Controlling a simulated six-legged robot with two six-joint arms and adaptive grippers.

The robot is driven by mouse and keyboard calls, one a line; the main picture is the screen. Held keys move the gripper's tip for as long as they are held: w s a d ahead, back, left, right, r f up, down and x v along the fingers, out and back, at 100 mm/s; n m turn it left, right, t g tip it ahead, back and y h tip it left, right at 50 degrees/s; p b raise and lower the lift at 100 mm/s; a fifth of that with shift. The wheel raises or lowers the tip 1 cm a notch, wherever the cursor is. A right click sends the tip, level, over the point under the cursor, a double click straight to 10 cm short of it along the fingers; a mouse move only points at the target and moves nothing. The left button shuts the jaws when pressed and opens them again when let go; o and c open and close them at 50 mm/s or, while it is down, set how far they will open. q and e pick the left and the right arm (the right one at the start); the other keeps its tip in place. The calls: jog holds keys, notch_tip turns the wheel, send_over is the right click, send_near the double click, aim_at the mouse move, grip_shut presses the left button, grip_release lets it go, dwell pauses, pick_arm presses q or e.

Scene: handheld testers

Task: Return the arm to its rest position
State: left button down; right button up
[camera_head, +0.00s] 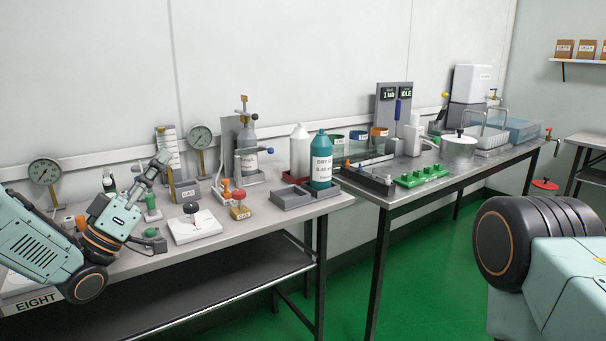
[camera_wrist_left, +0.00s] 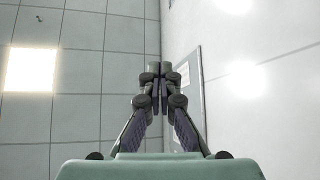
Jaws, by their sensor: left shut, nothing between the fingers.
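My left arm comes in from the left in the head view, over the near bench's left end. Its gripper (camera_head: 161,161) points up and to the right, above the bench top, and appears shut. In the left wrist view the gripper's fingertips (camera_wrist_left: 156,78) meet with nothing between them, against the ceiling and a wall. My right arm shows only as a pale green link with a dark ribbed joint at the right edge. The right gripper is out of view.
The near bench (camera_head: 262,222) holds a white block with a black knob (camera_head: 192,224), pressure gauges (camera_head: 201,138), grey trays (camera_head: 291,198) and a teal bottle (camera_head: 321,162). A second bench (camera_head: 480,160) carries a green rack (camera_head: 421,176) and a white pot (camera_head: 458,151). Green floor (camera_head: 430,270) lies clear in front.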

pick_arm(q)
jog(key=f+n+g+y, duration=0.1)
jog(key=f+y, duration=0.3)
jog(key=f, duration=0.2)
jog(key=w+f+n+g+y, duration=0.1)
jog(key=f+n+y, duration=0.1)
jog(key=f+y, duration=0.2)
jog(key=f+n+g+y+p, duration=0.1)
jog(key=f+y, duration=0.3)
jog(key=f, duration=0.5)
jog(key=shift+w+f+n+y, duration=0.2)
jog(key=shift+w+n+y, duration=0.2)
jog(key=shift+n, duration=0.1)
jog(key=s+d+f+g+y+p, duration=0.25)
jog(key=s+f+g, duration=0.75)
jog(key=s+f, duration=0.9)
jog(key=s+f+g+y+p, duration=0.1)
jog(key=s+g+p, duration=0.3)
jog(key=s, duration=2)
jog(key=g+y, duration=0.1)
jog(key=g, duration=0.1)
jog(key=shift+f+m+g, duration=0.4)
